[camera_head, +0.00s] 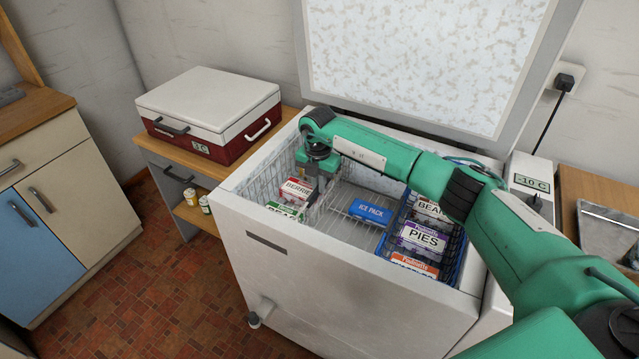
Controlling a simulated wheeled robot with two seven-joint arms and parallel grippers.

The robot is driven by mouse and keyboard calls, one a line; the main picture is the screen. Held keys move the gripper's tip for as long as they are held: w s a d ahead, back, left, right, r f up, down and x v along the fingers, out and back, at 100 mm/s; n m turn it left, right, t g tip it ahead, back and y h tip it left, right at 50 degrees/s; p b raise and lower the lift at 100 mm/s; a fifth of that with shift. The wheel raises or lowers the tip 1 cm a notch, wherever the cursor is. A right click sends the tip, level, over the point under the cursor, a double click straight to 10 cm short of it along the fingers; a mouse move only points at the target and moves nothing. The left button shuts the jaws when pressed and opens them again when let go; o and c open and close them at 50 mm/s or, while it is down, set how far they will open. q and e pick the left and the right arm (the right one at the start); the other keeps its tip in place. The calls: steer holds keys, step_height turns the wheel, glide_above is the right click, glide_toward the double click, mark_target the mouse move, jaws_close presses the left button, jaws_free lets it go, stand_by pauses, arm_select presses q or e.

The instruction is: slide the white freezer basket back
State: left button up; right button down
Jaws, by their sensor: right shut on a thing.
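The open white chest freezer (345,290) stands in the middle of the view. Inside it at the left is the white wire freezer basket (323,205), holding a red-labelled berries box (297,190) and a green-labelled beans box (284,208). My right gripper (319,177) reaches down into the freezer from the right, at the basket's far part beside the berries box. It is shut on the white basket; its fingertips and the exact grip point are hard to see. My left gripper is out of view.
A blue ice pack (370,211) lies on a wire rack right of the basket. A dark blue basket (457,262) with pies and other boxes fills the freezer's right side. The raised lid (425,55) stands behind. A red-and-white cooler (212,112) stands at left.

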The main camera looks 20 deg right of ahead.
steer(key=c, duration=1.8)
jaws_free()
steer(key=shift+w+a+r, duration=0.1)
steer(key=shift+w+r, duration=0.1)
steer(key=shift+a+f, duration=0.1)
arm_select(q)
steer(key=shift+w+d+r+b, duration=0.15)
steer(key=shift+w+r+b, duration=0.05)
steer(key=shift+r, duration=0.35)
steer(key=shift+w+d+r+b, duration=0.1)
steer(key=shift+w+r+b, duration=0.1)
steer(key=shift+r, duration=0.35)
arm_select(e)
step_height(320, 180, up, 14)
steer(key=shift+f, duration=0.15)
